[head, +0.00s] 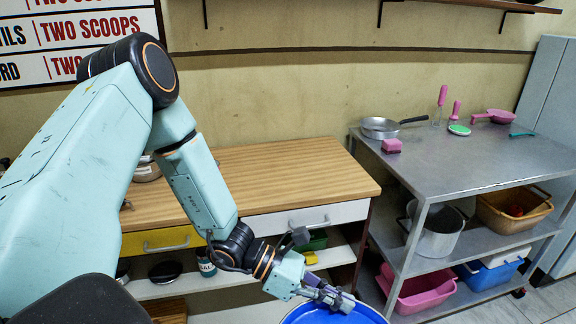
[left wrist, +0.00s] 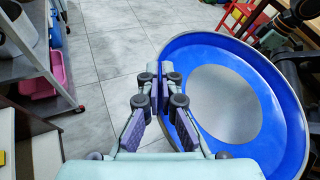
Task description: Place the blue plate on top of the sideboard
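The blue plate (head: 330,314) shows only its upper part at the bottom edge of the head view. In the left wrist view the plate (left wrist: 276,95) is a large blue disc with a grey round centre. My left gripper (head: 338,300) is at the plate's rim; in the left wrist view its fingertips (left wrist: 160,78) are closed together on the rim. The sideboard (head: 285,170) has a wooden top, a yellow drawer and a white drawer. It stands behind the gripper and plate, with its top higher than them. My right gripper is in neither view.
The sideboard's right top is clear; a metal pot (head: 146,172) is at its left, partly behind my arm. A metal table (head: 455,165) on the right holds a pan (head: 380,128) and pink utensils. A pink tub (head: 424,290) is on its lower shelf.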

